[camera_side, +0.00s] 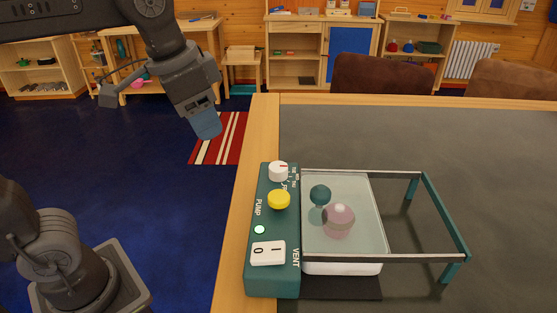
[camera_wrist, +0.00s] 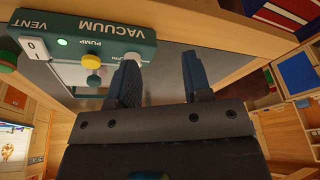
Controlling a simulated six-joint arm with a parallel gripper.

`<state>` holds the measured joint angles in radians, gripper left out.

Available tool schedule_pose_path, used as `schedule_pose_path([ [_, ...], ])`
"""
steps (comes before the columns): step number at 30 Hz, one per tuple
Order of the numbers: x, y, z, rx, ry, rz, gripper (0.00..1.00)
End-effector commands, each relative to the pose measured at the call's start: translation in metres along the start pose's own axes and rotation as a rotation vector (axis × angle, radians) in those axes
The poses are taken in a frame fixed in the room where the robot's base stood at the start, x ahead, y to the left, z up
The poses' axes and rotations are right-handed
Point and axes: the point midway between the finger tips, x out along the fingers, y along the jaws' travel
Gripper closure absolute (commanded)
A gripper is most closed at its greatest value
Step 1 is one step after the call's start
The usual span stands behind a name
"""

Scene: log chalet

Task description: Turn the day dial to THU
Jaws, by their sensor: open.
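The day dial (camera_side: 278,171) is a white round knob with a red mark, at the far end of the teal control panel (camera_side: 252,225). In the side view its red mark points to the right. The small day labels beside it are too small to read surely. In the wrist view the dial (camera_wrist: 132,57) shows just beyond the left finger's tip, partly hidden by it. My gripper (camera_side: 208,128) is above and to the left of the panel in the side view, apart from it. In the wrist view my gripper (camera_wrist: 160,68) is open, with nothing between its fingers.
The panel also has a yellow pump knob (camera_side: 279,199), a lit green lamp (camera_side: 259,230) and a white vent rocker (camera_side: 267,252). To its right is a clear-topped chamber (camera_side: 360,210) with a teal ball and a pinkish object. The grey tabletop (camera_side: 480,150) beyond is clear.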

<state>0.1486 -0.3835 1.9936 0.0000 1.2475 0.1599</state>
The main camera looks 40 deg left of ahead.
Motion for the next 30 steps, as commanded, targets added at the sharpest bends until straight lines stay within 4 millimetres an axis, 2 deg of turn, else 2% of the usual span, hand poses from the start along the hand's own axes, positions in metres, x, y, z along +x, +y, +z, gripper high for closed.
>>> schedule_pose_path([
  [1,-0.006,0.006,-0.019,0.057,-0.035,0.015,0.5],
  [4,-0.019,0.019,-0.05,0.166,-0.104,0.041,0.42],
  [6,-0.025,0.029,-0.068,0.237,-0.149,0.058,0.42],
  [12,-0.034,0.052,-0.102,0.382,-0.239,0.094,0.42],
  [20,-0.03,0.06,-0.109,0.429,-0.271,0.106,0.42],
  [25,-0.008,0.061,-0.101,0.427,-0.271,0.105,0.42],
  [30,0.027,0.062,-0.091,0.426,-0.271,0.105,0.42],
])
